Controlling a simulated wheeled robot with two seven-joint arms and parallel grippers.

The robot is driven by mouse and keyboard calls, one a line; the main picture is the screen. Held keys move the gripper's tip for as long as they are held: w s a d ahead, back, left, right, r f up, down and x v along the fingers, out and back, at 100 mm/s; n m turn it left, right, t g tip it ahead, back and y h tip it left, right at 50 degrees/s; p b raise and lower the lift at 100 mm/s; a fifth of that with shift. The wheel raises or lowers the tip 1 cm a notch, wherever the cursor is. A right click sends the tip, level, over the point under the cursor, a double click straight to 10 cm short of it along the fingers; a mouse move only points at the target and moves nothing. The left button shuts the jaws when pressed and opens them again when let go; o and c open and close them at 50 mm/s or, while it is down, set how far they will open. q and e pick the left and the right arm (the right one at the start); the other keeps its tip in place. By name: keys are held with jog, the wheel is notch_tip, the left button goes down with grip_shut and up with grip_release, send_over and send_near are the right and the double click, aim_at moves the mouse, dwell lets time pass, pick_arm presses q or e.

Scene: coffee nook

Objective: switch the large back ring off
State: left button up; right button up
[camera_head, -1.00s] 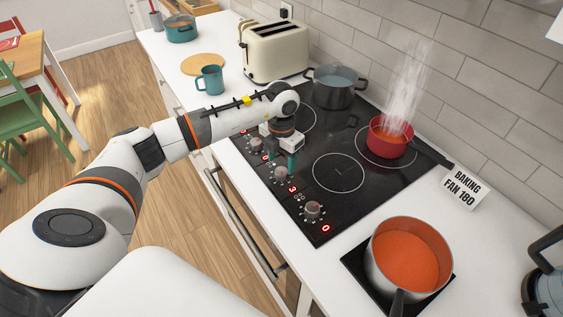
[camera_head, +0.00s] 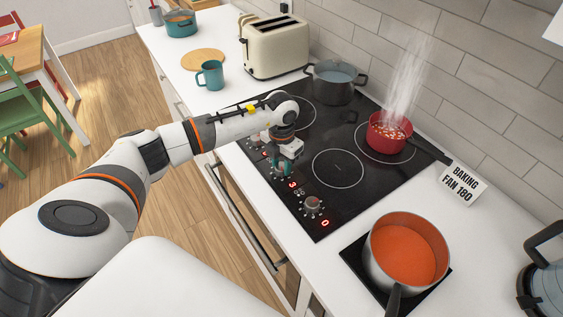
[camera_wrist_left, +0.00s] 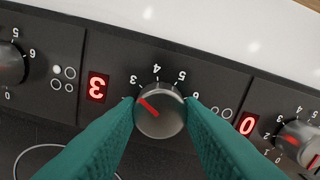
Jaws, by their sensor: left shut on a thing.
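My left gripper (camera_head: 281,169) is shut on a grey control knob (camera_wrist_left: 160,112) on the front strip of the black hob (camera_head: 350,205). In the left wrist view its teal fingers clasp the knob from both sides. The knob's red pointer is near the printed 3. A red display (camera_wrist_left: 97,87) beside it reads 3, and it also shows in the head view (camera_head: 292,185). The large back ring (camera_head: 410,155) has a steaming red pot (camera_head: 388,136) on it. My right gripper is not in view.
Neighbouring knobs (camera_head: 312,206) sit close along the strip; the display (camera_head: 325,223) past that one reads 0. A dark pot (camera_head: 335,85) stands at the back left of the hob. A pan of orange soup (camera_head: 408,250) stands to the right. The front right ring (camera_head: 338,168) is bare.

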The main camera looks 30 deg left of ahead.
pick_arm(q)
jog(key=shift+n+b, duration=0.3)
jog(key=shift+n, duration=0.7)
jog(key=n, duration=0.3)
jog(key=shift+b, duration=0.4)
jog(key=n, duration=0.6)
jog(key=shift+n+b, duration=0.35)
jog(key=shift+n, duration=0.05)
jog(key=n, duration=0.2)
jog(key=shift+w+n, duration=0.1)
jog(key=shift+n, duration=0.3)
jog(key=n, duration=0.3)
jog(key=shift+r+n, duration=0.1)
jog(key=shift+n, duration=0.2)
jog(key=n+p, duration=0.1)
jog(key=n, duration=0.4)
jog(key=shift+n, duration=0.3)
